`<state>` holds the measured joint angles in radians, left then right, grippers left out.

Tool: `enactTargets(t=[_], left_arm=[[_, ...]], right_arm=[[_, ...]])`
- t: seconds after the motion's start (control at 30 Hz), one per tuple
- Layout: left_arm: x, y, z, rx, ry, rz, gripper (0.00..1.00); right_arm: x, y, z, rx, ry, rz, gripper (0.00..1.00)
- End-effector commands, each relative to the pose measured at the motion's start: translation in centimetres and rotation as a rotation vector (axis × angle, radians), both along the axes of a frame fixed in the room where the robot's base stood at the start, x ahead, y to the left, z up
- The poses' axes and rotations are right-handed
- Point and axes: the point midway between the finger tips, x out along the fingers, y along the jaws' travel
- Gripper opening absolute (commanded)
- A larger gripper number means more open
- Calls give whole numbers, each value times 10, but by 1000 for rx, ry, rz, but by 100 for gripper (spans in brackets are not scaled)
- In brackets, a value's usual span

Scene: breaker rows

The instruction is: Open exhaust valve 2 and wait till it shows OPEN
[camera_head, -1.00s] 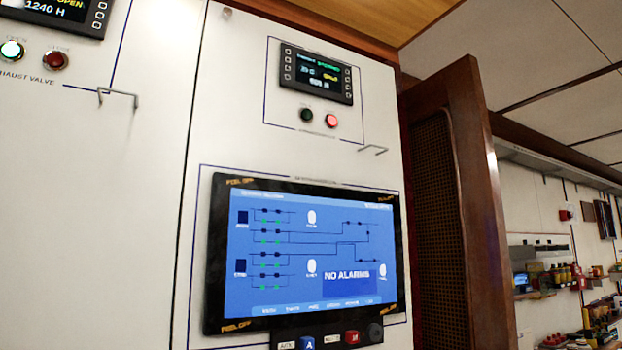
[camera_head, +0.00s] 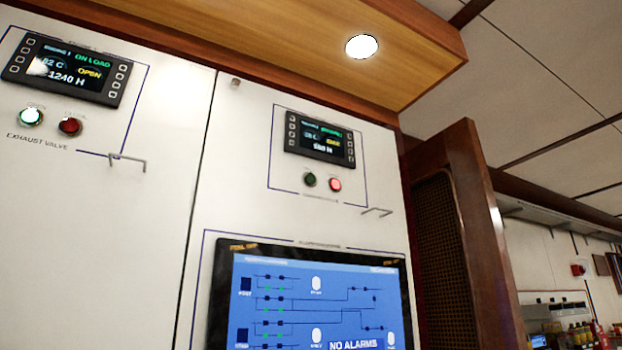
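The right-hand cabinet panel has a small black display (camera_head: 319,139) with green, yellow and white text too small to read surely. Below it are a dark green button (camera_head: 310,179) and a lit red button (camera_head: 335,185); their label is unreadable. The left-hand panel has a display (camera_head: 66,67) reading ON LOAD, OPEN and 1240 H. Under it are a lit green-white button (camera_head: 31,117) and a dark red button (camera_head: 70,126), labelled EXHAUST VALVE. Neither of my grippers is in view.
A large blue screen (camera_head: 318,300) showing NO ALARMS is below the right-hand display. Metal handles (camera_head: 127,160) stick out from the panels. A brown wooden door or partition (camera_head: 480,230) stands at the right. A wooden soffit with a round lamp (camera_head: 361,46) is overhead.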

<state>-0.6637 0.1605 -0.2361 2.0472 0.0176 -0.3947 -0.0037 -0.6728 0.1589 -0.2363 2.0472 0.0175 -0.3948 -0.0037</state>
Motion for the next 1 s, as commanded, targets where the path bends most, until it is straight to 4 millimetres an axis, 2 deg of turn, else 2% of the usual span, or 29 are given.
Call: enactTargets(t=[0.03,0.27,1.0], left_arm=[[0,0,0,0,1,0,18],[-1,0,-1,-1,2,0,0],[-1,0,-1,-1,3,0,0]], right_arm=[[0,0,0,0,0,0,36],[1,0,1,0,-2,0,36],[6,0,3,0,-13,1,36]])
